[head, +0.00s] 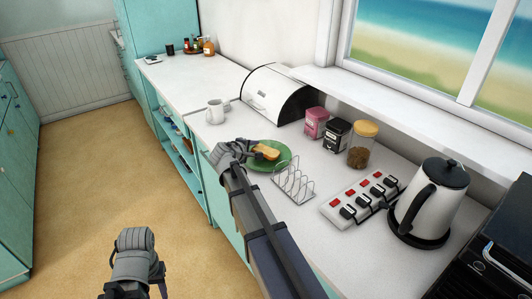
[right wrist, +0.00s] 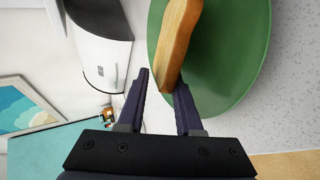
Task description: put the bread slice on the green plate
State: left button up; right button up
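The bread slice (head: 266,152), tan with a browner crust, is over the green plate (head: 286,165) in the head view. I cannot tell whether it touches the plate. My right gripper (head: 248,150) comes in from the left side of the plate. In the right wrist view the fingers (right wrist: 162,82) are a slice's thickness apart, with the near end of the bread slice (right wrist: 177,40) between their tips; the green plate (right wrist: 235,50) lies behind it. My left gripper (head: 134,285) is low in the head view, over the floor; its fingers are not clearly shown.
A wire toast rack (head: 293,184) stands close to the plate on the right. A white mug (head: 215,112) and a bread bin (head: 275,95) are behind. A socket strip (head: 361,197), jar (head: 361,150) and kettle (head: 432,205) stand farther right.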

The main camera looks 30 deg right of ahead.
jog(key=p+v, duration=0.2)
jog(key=v, duration=0.4)
dwell(0.3)
notch_tip(320, 180, up, 7)
jog(key=s+a+p, duration=0.1)
jog(key=a+p, duration=0.1)
jog(key=p, duration=0.5)
jog(key=shift+s+r+p, duration=0.2)
jog(key=shift+p, duration=0.2)
jog(key=shift+a, duration=0.1)
